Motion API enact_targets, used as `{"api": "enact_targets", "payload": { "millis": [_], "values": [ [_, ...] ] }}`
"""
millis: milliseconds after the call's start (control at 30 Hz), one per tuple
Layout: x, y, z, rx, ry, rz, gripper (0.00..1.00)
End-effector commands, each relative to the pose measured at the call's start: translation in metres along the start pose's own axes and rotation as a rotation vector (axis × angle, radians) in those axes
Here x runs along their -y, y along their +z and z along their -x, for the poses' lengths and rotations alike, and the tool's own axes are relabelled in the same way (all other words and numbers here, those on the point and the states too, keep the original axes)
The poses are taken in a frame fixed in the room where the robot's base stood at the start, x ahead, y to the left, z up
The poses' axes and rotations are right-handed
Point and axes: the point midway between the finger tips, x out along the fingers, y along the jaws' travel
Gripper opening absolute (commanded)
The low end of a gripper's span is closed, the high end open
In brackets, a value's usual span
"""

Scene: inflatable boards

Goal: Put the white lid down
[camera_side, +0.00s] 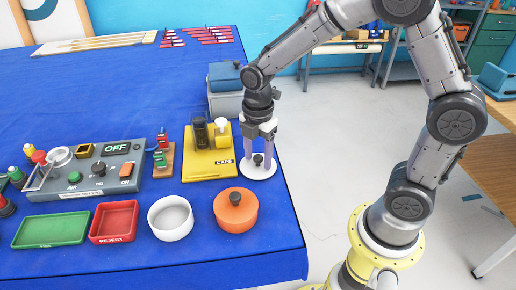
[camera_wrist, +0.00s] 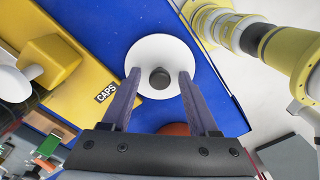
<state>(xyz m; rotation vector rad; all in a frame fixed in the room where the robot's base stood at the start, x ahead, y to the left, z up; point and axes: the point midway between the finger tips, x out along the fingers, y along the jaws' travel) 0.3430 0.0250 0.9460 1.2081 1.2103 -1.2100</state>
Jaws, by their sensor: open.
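The white lid (camera_side: 250,172) is a flat round disc with a dark grey knob. It lies on the blue-covered table near its right edge, right of the yellow CAPS tray. It also shows in the wrist view (camera_wrist: 149,52). My gripper (camera_side: 260,160) is low over the lid, fingers pointing down on either side of the knob. In the wrist view the open fingers (camera_wrist: 160,75) stand apart with the knob between them, and gaps show on both sides. The white round bowl (camera_side: 170,217) stands uncovered and empty at the front, left of the orange lidded pot (camera_side: 236,209).
The yellow CAPS tray (camera_side: 210,165) holds a black and a white-topped item. A blue-lidded grey box (camera_side: 225,100) stands behind my gripper. A red REJECT tray (camera_side: 115,221), green tray (camera_side: 52,230) and control panel (camera_side: 90,172) are at left. The table edge is close on the right.

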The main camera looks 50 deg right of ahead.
Motion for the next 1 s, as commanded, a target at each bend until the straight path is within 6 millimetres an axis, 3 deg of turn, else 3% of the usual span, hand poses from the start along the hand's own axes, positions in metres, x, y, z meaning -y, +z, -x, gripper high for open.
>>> {"api": "enact_targets", "payload": {
  "millis": [167,600,1000],
  "values": [
    [-0.002,0.000,0.018,0.000,0.006,0.000,0.60],
    [-0.001,0.000,0.103,0.000,0.005,0.000,0.60],
    [0.005,0.001,0.127,-0.001,0.015,-0.038,0.60]
  ]
}}
